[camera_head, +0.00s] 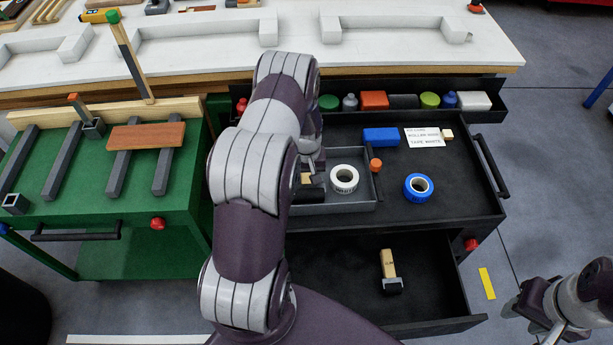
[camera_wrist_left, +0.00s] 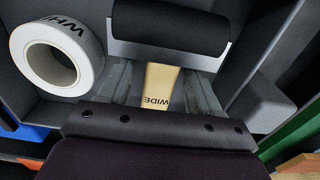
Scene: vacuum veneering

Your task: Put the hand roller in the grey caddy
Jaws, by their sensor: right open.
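The hand roller has a black cylinder (camera_wrist_left: 170,25), a grey frame and a pale wooden handle marked WIDE (camera_wrist_left: 160,85). In the head view its black part (camera_head: 309,196) shows at the left end of the grey caddy (camera_head: 350,207), partly hidden by my left arm. My left gripper (camera_wrist_left: 160,90) has its fingers on both sides of the handle and appears shut on it. Its fingertips are mostly hidden in the head view. A white tape roll (camera_head: 344,179) lies in the caddy beside the roller. My right gripper (camera_head: 530,308) is open and empty at the lower right.
The caddy stands in the upper black drawer (camera_head: 460,205), with blue tape (camera_head: 418,187) and an orange-capped item (camera_head: 375,165) near it. A second roller (camera_head: 389,270) lies in the open lower drawer (camera_head: 435,300). A green bench (camera_head: 130,260) stands left.

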